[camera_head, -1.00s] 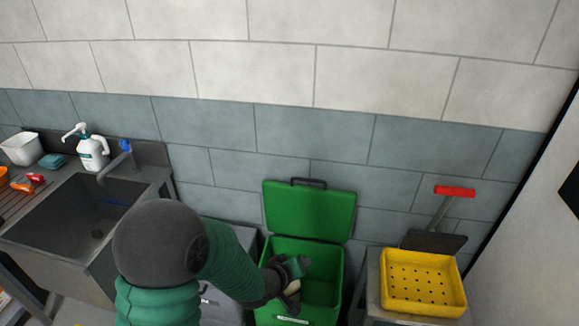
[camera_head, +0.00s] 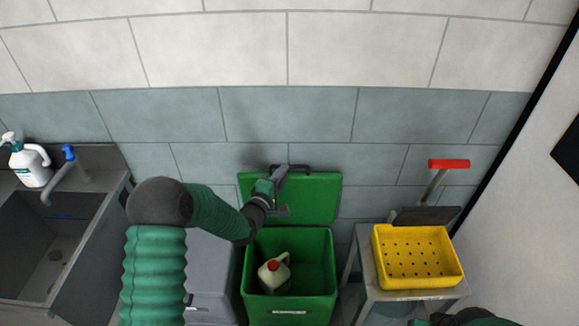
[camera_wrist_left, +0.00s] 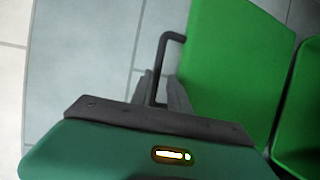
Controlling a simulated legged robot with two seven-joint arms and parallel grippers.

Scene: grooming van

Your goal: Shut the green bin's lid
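The green bin (camera_head: 290,309) stands below the tiled wall. Its lid (camera_head: 315,196) is raised and leans back toward the wall, with a dark handle on its far edge. A cream jug (camera_head: 274,277) with a red cap is inside the bin. My left gripper (camera_head: 284,191) is open in front of the lid's left part, near the handle. In the left wrist view, the handle (camera_wrist_left: 159,62) reaches down to the left gripper's fingers (camera_wrist_left: 161,93); contact cannot be told. The lid (camera_wrist_left: 225,75) also shows there. Part of my right arm shows at the bottom edge; its fingers are hidden.
A grey container (camera_head: 211,277) stands left of the bin. A yellow perforated basket (camera_head: 416,257) sits on a small table (camera_head: 368,279) to the right, beside a red-handled tool (camera_head: 448,164). A sink (camera_head: 50,245) and a white pump bottle (camera_head: 30,164) are at left.

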